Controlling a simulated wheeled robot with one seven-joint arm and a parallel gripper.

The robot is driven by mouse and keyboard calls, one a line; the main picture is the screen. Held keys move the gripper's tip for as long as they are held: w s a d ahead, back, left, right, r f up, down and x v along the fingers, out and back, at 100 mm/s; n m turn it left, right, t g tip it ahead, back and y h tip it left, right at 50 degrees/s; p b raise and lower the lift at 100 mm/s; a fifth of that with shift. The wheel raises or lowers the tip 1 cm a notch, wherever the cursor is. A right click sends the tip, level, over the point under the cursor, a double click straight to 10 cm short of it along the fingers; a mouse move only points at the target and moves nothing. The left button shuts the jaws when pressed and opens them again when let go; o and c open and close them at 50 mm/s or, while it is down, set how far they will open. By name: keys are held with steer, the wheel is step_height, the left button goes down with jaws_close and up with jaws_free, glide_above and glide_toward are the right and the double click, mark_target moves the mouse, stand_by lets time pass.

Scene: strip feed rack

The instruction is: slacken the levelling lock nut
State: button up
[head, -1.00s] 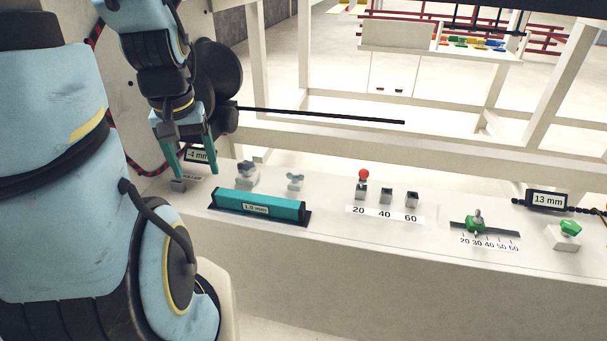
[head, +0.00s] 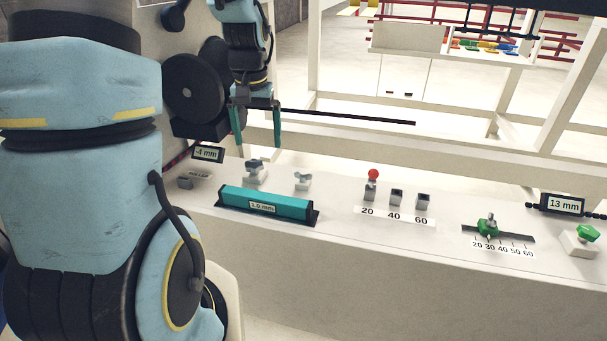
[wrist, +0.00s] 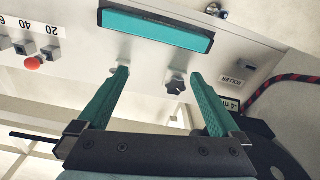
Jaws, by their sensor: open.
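A grey winged nut (head: 303,181) stands on the white bench top behind the teal level bar (head: 262,204), which reads 1.0 mm. A darker grey lobed knob (head: 255,172) stands to its left. I cannot tell from any label which of the two is the levelling lock nut. My gripper (head: 257,148) is open and empty, pointing down above the lobed knob and apart from it. In the wrist view the lobed knob (wrist: 176,86) shows between the fingers of my gripper (wrist: 160,75).
A -4 mm display (head: 208,154) and a small grey roller block (head: 186,182) are at left. A red-topped peg (head: 373,175) stands in the 20 socket. A green slider (head: 488,228), 13 mm display (head: 562,204) and green knob (head: 587,232) are at right. A black rod (head: 350,117) runs behind.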

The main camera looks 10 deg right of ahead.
steer(key=m+b, duration=0.1)
steer(key=m, duration=0.1)
glide_above(303, 173)
step_height(303, 173, down, 4)
steer(key=shift+g, duration=0.3)
step_height(303, 173, down, 11)
steer(key=shift+r+p, duration=0.1)
steer(key=shift+p, duration=0.45)
steer(key=shift+c, duration=0.2)
steer(key=c, duration=1.3)
steer(key=shift+c, duration=0.2)
